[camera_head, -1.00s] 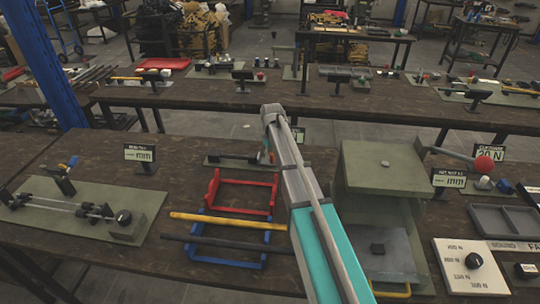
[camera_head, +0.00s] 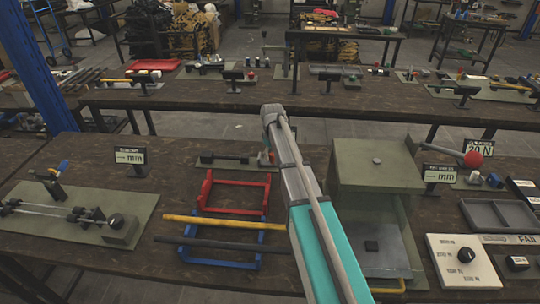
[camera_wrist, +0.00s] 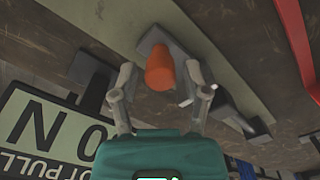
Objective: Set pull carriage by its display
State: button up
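An orange cylindrical handle (camera_wrist: 160,66) stands on a grey block (camera_wrist: 166,40) in the wrist view. My gripper (camera_wrist: 160,82) is open, with one finger on each side of the handle and gaps visible; I cannot tell how deep the handle sits between them. A display (camera_wrist: 40,130) with a large N and the word PULL lies at the left, seen tilted. In the head view the low rail fixture (camera_head: 232,160) on a green plate is partly hidden behind my arm. My gripper there is mostly hidden too.
A red frame (camera_head: 236,190) and a blue rack with yellow and black bars (camera_head: 222,222) stand in front of the fixture. A green press (camera_head: 378,165) is close on the right. Another display (camera_head: 130,156) and a rod fixture (camera_head: 75,215) are at left.

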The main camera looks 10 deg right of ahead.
aim_at(272, 154)
jog(key=shift+r, duration=0.1)
dwell(0.3)
notch_tip(272, 154, up, 14)
jog(key=p, duration=1.4)
jog(key=shift+f, duration=0.2)
jog(key=shift+s+f, duration=0.1)
jog(key=shift+f, duration=0.05)
notch_tip(272, 154, down, 14)
jog(key=b, duration=1.4)
jog(key=shift+r, duration=0.25)
jog(key=shift+c, duration=0.3)
grip_shut()
